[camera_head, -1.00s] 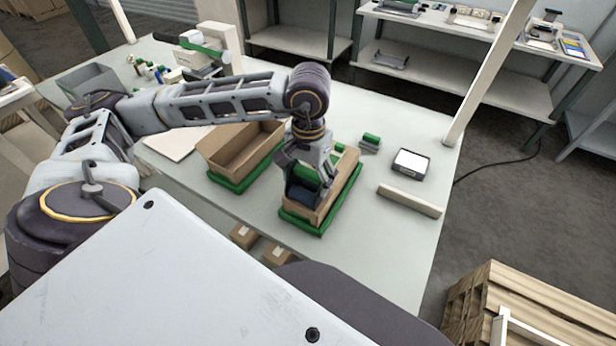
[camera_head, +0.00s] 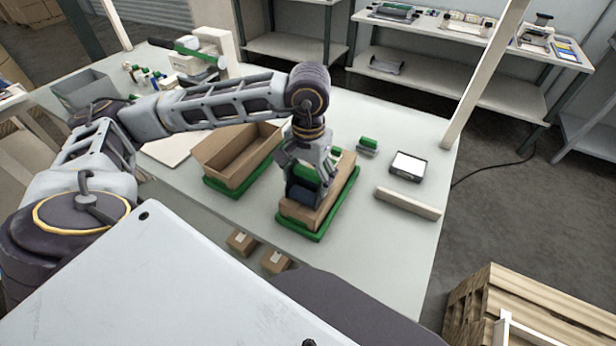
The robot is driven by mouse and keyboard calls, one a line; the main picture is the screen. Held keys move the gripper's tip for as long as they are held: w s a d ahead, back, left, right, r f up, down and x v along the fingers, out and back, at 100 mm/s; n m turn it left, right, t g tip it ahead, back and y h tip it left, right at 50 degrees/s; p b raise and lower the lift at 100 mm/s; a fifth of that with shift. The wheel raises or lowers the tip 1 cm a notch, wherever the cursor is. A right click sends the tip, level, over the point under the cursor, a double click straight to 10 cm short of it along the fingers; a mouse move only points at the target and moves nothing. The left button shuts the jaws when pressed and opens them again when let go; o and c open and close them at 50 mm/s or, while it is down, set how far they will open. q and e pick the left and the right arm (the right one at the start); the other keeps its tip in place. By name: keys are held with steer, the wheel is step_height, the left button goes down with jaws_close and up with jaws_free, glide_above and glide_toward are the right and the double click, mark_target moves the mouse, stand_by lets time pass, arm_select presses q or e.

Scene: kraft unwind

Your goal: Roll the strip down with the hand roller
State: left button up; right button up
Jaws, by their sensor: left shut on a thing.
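My left gripper (camera_head: 304,192) is over the near half of the right-hand cardboard box (camera_head: 333,189), which sits in a green tray (camera_head: 318,236). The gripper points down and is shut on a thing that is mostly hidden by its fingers. A green part shows between them, and it looks like the hand roller. I cannot tell whether it touches the box top. The strip cannot be made out; the gripper covers much of the box. My right gripper is not in view.
An open cardboard box (camera_head: 232,160) stands in another green tray to the left. A small green and grey item (camera_head: 367,146), a device with a white screen (camera_head: 408,165) and a pale bar (camera_head: 408,203) lie to the right. A taping machine (camera_head: 206,52) stands at the back left.

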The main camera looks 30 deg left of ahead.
arm_select(q)
steer(key=shift+w+f, duration=0.1)
steer(key=shift+w+b, duration=0.3)
steer(key=shift+w, duration=0.2)
